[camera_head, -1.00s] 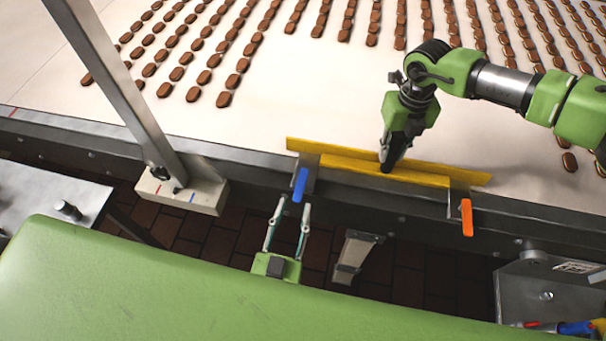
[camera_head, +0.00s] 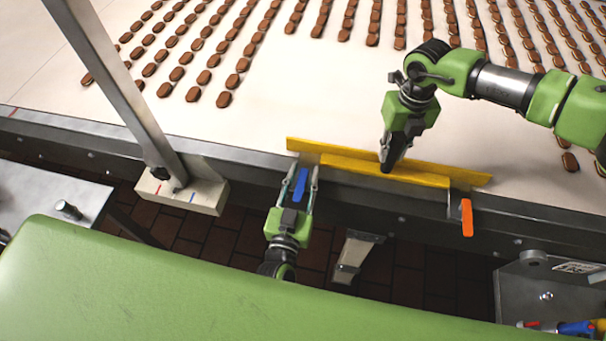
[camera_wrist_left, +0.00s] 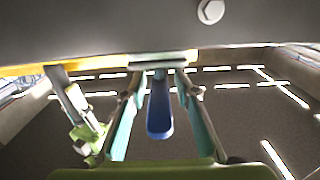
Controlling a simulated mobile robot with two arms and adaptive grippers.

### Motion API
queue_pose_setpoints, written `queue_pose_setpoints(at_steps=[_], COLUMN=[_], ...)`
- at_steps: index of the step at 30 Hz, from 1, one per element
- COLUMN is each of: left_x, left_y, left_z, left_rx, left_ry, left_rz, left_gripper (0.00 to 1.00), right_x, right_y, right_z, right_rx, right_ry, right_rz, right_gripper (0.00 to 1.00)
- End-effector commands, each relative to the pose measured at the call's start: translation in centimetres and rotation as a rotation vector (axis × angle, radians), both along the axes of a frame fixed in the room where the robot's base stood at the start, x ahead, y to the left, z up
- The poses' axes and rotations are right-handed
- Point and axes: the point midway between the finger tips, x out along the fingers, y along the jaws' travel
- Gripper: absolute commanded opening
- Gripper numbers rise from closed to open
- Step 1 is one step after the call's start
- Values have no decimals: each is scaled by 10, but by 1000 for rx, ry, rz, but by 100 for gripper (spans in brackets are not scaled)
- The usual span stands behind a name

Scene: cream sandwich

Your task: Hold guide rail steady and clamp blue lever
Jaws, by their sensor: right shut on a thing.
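The yellow guide rail (camera_head: 440,178) lies along the near edge of the conveyor belt. The blue lever (camera_head: 300,185) hangs at its left end, and the orange lever (camera_head: 467,217) is at its right end. My left gripper (camera_head: 300,180) is open, with one finger on each side of the blue lever. The left wrist view shows the blue lever (camera_wrist_left: 160,112) between the spread fingers, with gaps on both sides. My right gripper (camera_head: 386,168) comes down from above and is shut on the guide rail near its middle.
Rows of brown biscuits (camera_head: 223,99) lie on the pale belt (camera_head: 300,90). A slanted metal post (camera_head: 115,90) on a white block (camera_head: 180,192) stands to the left. A metal bracket (camera_head: 355,255) is just right of my left gripper.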

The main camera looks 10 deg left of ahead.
Motion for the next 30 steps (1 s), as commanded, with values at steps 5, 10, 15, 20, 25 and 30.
queue_pose_setpoints(at_steps=[5,10,15,20,25,30], left_x=[0,0,0,1,1,2], left_y=[0,0,1,2,4,5], left_z=[0,0,1,1,2,2], left_rx=[0,1,3,8,13,14], left_ry=[0,-1,-5,-7,-8,-8], left_rz=[0,-5,-46,-132,-271,-433], left_gripper=[0,0,0,0,0,0], right_x=[1,1,1,1,1,1], right_y=[-1,-1,-1,-1,-1,0], right_z=[1,1,1,1,1,1], right_rx=[-1,-1,-1,-1,-1,-1], right_ry=[-1,-1,-1,-1,-1,-1], right_rz=[-1,-1,-1,-1,-1,-1], right_gripper=[0,0,0,0,0,0])
